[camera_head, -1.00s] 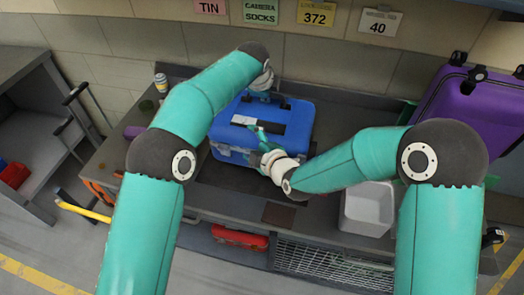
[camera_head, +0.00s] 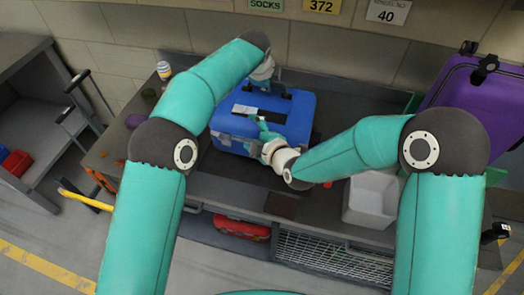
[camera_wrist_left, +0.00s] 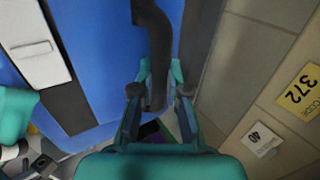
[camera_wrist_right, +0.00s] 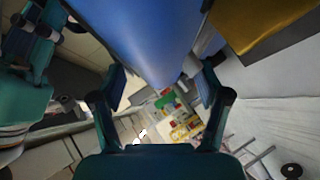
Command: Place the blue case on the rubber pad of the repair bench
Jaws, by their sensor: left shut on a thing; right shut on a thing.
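The blue case (camera_head: 290,112) is at the back of the bench, with a white label on its top. A flat dark area, apparently the rubber pad (camera_head: 228,183), shows in front of it. I cannot tell whether the case rests on it or hangs above it. My left gripper (camera_wrist_left: 158,90) is shut on the case's black handle (camera_wrist_left: 155,45); the arm partly hides it in the head view. My right gripper (camera_wrist_right: 163,82) is shut on the case's body at its near side, with the blue surface between its fingers. It also shows in the head view (camera_head: 266,140).
A white bin (camera_head: 372,198) stands on the bench to the right, with a purple case (camera_head: 470,105) behind it. A small striped cup (camera_head: 164,70) stands at the back left. The wall is close behind.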

